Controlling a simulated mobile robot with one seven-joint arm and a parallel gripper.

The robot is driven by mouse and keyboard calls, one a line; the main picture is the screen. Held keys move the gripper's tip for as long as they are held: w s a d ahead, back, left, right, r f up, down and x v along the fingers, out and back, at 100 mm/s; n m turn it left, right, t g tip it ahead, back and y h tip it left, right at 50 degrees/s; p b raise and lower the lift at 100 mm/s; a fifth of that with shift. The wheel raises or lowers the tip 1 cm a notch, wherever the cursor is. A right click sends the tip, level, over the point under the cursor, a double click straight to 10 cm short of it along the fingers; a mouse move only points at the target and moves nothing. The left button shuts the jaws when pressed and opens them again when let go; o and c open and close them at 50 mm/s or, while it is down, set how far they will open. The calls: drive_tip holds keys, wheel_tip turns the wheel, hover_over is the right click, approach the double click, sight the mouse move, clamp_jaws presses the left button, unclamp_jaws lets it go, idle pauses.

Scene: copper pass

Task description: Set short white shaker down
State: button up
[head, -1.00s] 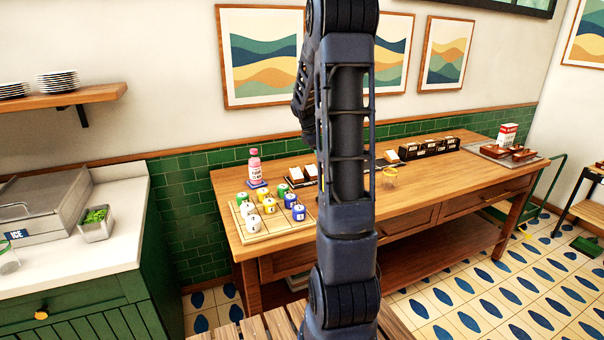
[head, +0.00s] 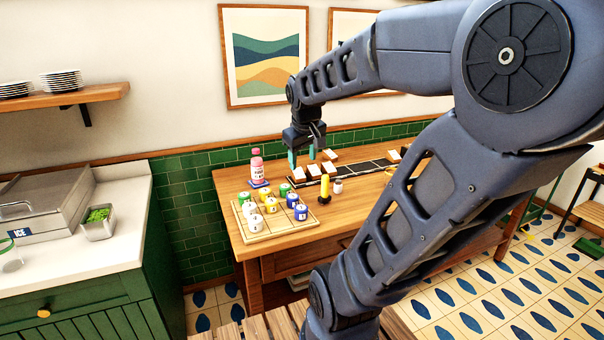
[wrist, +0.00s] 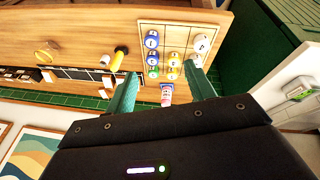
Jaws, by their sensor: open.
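A short white shaker (head: 338,186) stands on the wooden table (head: 330,217), just right of a taller yellow shaker (head: 325,187). It also shows in the wrist view (wrist: 105,60), to the left of the yellow one. My gripper (head: 308,163) is open and empty above the back of the table, left of and higher than the white shaker. In the wrist view, my gripper's teal fingers (wrist: 163,75) are spread wide with nothing between them. The white shaker is apart from the fingers.
A board (head: 262,234) with several white, yellow, green and blue pieces lies at the table's left end. A pink bottle (head: 256,168) stands behind it. A dark tray (head: 360,169) with pale-topped pieces runs along the back. The table front is clear.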

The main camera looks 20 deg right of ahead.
drive_tip(key=s+a+f+m+y, duration=0.1)
drive_tip(key=s+a+m, duration=0.2)
drive_tip(key=s, duration=0.4)
drive_tip(key=shift+s+a+t, duration=0.3)
drive_tip(key=shift+t, duration=0.1)
